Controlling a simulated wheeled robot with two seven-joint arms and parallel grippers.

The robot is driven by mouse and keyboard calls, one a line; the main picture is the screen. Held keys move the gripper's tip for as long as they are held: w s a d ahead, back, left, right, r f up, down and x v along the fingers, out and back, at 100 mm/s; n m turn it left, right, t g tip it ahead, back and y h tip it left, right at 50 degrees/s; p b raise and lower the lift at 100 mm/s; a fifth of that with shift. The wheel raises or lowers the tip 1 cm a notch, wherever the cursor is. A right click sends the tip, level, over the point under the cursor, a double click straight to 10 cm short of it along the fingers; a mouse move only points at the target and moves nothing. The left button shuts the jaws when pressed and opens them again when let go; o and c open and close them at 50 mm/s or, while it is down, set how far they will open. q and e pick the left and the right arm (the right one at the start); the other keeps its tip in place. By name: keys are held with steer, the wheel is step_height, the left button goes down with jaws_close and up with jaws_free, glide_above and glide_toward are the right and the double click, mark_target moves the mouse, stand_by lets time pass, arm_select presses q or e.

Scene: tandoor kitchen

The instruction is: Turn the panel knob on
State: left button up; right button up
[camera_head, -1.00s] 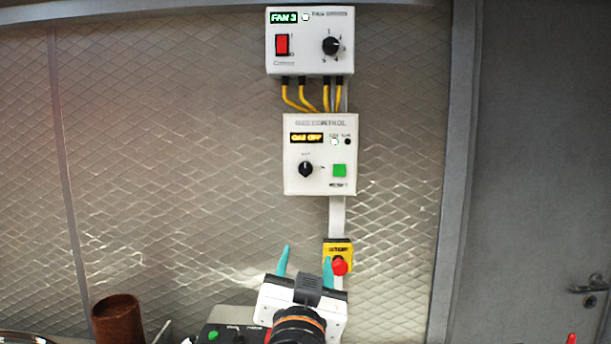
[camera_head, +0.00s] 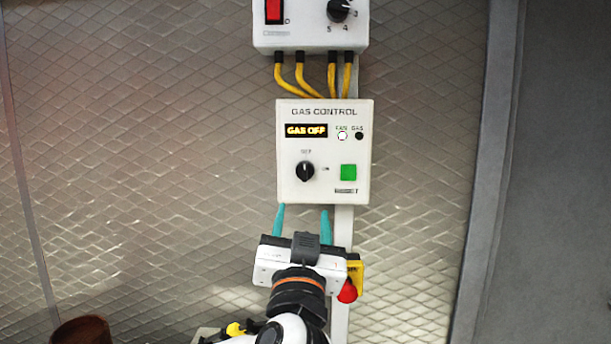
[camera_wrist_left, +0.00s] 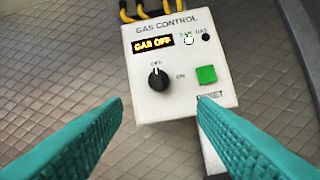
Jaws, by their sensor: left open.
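The gas control panel (camera_head: 323,190) is a white box on the wall, and its display (camera_head: 306,130) reads GAS OFF. Its black knob (camera_head: 305,171) points up, toward the OFF mark, with ON marked to its right. In the left wrist view the knob (camera_wrist_left: 158,79) shows between and beyond my fingertips, with its pointer up. My left gripper (camera_head: 302,208) is open and empty, its teal fingers just below the panel's lower edge in the head view. The left wrist view shows the same open fingers (camera_wrist_left: 160,101), apart from the knob. My right gripper is out of view.
A green button (camera_head: 348,172) sits right of the knob. Above is a fan box (camera_head: 310,37) with a red switch and black dial, joined by yellow cables (camera_head: 333,75). A red emergency button (camera_head: 347,292) is close beside my left wrist. A brown container (camera_head: 83,331) stands lower left.

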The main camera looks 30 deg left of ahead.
mark_target(305, 177)
arm_select(q)
steer(key=p+x, duration=0.1)
steer(key=x, duration=0.2)
steer(key=p+x, duration=0.2)
steer(key=x, duration=0.1)
steer(key=p+x, duration=0.1)
steer(key=x, duration=0.2)
steer(key=shift+s+r, duration=0.15)
steer(key=shift+r, duration=0.25)
steer(key=shift+w+a+r+p, duration=0.2)
steer(key=shift+w+p, duration=0.25)
steer(key=shift+w, duration=0.1)
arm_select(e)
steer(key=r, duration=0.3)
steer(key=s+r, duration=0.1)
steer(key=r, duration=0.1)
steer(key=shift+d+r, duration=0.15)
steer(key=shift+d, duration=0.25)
arm_select(q)
steer(key=shift+c, duration=0.2)
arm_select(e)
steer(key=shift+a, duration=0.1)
arm_select(q)
steer(key=shift+f, duration=0.1)
steer(key=c, duration=0.9)
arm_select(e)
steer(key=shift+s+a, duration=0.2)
